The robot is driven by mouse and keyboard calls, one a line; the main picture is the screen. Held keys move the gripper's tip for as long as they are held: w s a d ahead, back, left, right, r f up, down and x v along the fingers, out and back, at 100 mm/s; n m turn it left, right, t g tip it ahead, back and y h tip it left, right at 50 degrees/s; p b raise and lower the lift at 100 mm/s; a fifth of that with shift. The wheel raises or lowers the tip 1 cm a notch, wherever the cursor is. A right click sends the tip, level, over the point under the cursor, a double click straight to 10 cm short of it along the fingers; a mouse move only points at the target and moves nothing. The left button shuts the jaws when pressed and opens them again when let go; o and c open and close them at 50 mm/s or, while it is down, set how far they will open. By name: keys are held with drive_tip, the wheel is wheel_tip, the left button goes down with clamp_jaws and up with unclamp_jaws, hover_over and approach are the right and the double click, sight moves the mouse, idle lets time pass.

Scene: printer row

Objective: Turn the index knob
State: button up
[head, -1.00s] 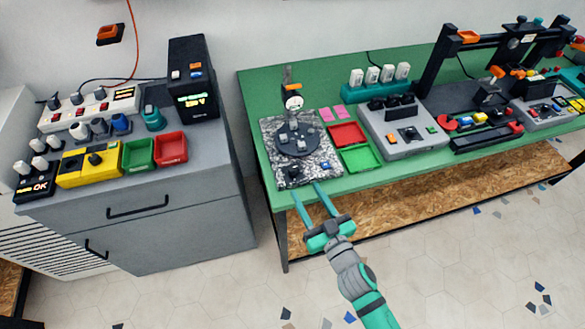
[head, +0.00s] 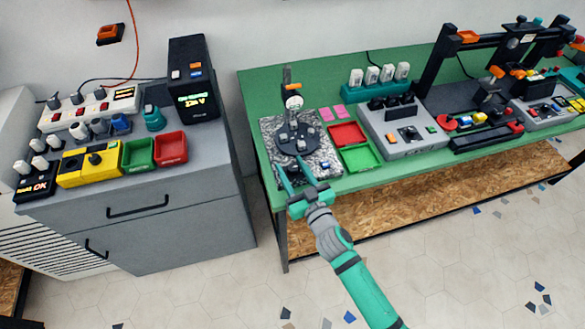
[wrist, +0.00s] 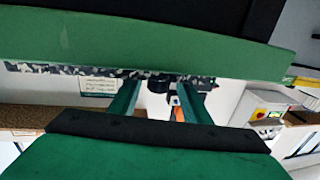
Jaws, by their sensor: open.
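The speckled grey plate (head: 322,164) lies at the left front of the green bench and carries a dark round turntable (head: 291,147) with small grey blocks. In the earlier head view a small dark knob showed at the plate's front left; now my fingers mostly cover that spot. My gripper (head: 292,168) reaches over the plate's front edge with its two green fingers apart. In the wrist view the fingers (wrist: 160,98) are spread with nothing clearly held. A dark round part (wrist: 158,84) shows between them, beyond the plate's edge; I cannot tell whether it is the knob.
A red tray (head: 347,134) and a green tray (head: 377,157) sit right of the plate. A grey box with dark knobs (head: 410,134) stands farther right. A grey cabinet (head: 190,220) stands to the left.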

drive_tip(key=shift+d, duration=0.1)
drive_tip(key=c, duration=1)
drive_tip(key=shift+c, duration=0.2)
drive_tip(key=shift+d+m+t+h, duration=0.1)
drive_tip(key=shift+m+t+h, duration=0.25)
drive_tip(key=shift+m+h, duration=1.2)
drive_tip(key=shift+d+m+t+h, duration=0.1)
drive_tip(key=shift+m+t+h, duration=0.5)
drive_tip(key=shift+h, duration=1.55)
drive_tip(key=shift+a+m+g+h, duration=0.15)
drive_tip(key=shift+m+g+h, duration=0.4)
drive_tip(key=shift+m+h, duration=1.4)
drive_tip(key=shift+g+h, duration=0.3)
drive_tip(key=shift+h, duration=0.65)
drive_tip(key=m+g+h, duration=0.1)
drive_tip(key=m+h, duration=0.1)
drive_tip(key=h, duration=0.1)
drive_tip(key=m+g+h, duration=0.2)
drive_tip(key=shift+w+a+m+g+h, duration=0.2)
drive_tip(key=shift+m+g+h, duration=0.1)
drive_tip(key=shift+m+h, duration=0.1)
drive_tip(key=m+g+h, duration=0.2)
drive_tip(key=g, duration=0.1)
drive_tip(key=m+g+h, duration=0.2)
drive_tip(key=shift+s+d+f+m+g, duration=0.1)
drive_tip(key=shift+m+g, duration=0.2)
drive_tip(key=shift+g, duration=0.4)
